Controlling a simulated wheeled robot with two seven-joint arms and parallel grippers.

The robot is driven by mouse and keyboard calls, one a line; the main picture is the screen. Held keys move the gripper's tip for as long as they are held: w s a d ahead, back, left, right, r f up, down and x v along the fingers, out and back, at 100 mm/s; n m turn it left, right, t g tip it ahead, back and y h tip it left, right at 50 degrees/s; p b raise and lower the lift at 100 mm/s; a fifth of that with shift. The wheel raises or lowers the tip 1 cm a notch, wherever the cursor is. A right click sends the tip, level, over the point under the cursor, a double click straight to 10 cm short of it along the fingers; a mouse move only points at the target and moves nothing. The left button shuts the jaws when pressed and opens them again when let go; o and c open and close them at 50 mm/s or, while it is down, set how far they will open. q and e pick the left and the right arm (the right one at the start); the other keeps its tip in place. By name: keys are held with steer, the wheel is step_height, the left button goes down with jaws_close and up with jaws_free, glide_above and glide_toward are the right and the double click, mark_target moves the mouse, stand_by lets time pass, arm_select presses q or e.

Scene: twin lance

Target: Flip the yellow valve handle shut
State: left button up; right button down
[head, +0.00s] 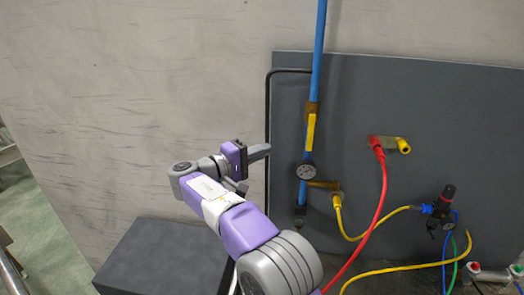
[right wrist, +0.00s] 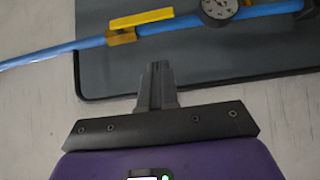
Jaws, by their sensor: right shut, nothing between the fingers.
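The yellow valve handle (head: 311,132) is on the blue vertical pipe (head: 318,45) in the head view. It hangs down from a brass valve body (head: 312,108), nearly in line with the pipe. The handle also shows in the right wrist view (right wrist: 142,19), beside the pipe. My right gripper (head: 264,151) is shut and empty, to the left of the handle and a little lower in the head view. In the right wrist view the closed fingers (right wrist: 157,76) point toward the pipe, apart from the handle. My left gripper is not in view.
A round gauge (head: 306,172) sits on the pipe below the handle. A thin black pipe (head: 267,120) runs down the panel's left edge. Red (head: 383,195) and yellow (head: 347,235) hoses hang on the right of the grey panel (head: 430,100). A dark box (head: 150,260) stands lower left.

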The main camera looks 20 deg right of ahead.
mark_target(311, 132)
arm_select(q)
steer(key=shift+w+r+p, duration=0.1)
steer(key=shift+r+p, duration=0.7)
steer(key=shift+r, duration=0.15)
arm_select(e)
steer(key=s+x, duration=0.2)
steer(key=x, duration=0.7)
steer(key=shift+d, duration=0.6)
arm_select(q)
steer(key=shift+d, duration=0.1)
arm_select(e)
steer(key=shift+s, duration=0.15)
